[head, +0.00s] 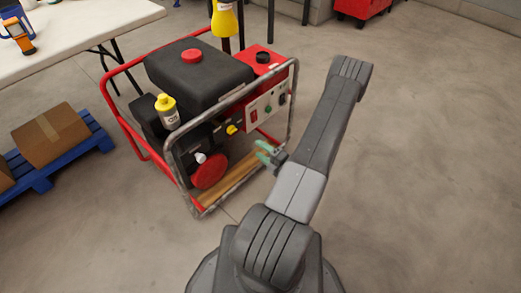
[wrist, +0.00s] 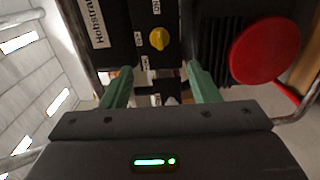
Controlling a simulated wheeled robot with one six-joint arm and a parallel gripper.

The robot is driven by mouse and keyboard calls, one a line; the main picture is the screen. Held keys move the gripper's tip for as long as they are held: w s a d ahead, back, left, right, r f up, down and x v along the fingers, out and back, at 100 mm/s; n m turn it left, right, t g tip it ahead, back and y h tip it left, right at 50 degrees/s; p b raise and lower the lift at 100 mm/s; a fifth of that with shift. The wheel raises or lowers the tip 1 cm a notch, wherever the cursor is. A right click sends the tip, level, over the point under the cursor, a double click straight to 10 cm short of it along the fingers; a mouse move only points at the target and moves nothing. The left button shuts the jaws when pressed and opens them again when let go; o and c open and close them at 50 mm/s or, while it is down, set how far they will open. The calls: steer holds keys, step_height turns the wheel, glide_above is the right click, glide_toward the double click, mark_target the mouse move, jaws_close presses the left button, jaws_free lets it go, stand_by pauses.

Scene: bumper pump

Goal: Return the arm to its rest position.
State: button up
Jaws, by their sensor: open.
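My arm rises from the bottom of the head view, bends at a high elbow and comes back down toward the generator. My gripper (head: 264,152) has green fingers and is beside the front of the generator frame. In the wrist view my gripper (wrist: 155,82) has its two fingers spread apart with nothing held between them. The generator (head: 205,85) has a black tank, a red cap and a tube frame. Its yellow knob (wrist: 159,39) and red disc (wrist: 265,51) are in front of my gripper. I cannot tell whether a finger touches anything.
A yellow-capped oil bottle (head: 167,110) stands on the generator, and a yellow container (head: 225,20) is behind it. A white table (head: 80,40) is at the upper left, with a cardboard box (head: 50,136) on a blue pallet (head: 97,130) below. The floor at right is clear.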

mark_target(235, 131)
steer(key=shift+a, duration=0.1)
steer(key=b+x, duration=0.2)
steer(key=x, duration=1.1)
steer(key=shift+w+a, duration=0.25)
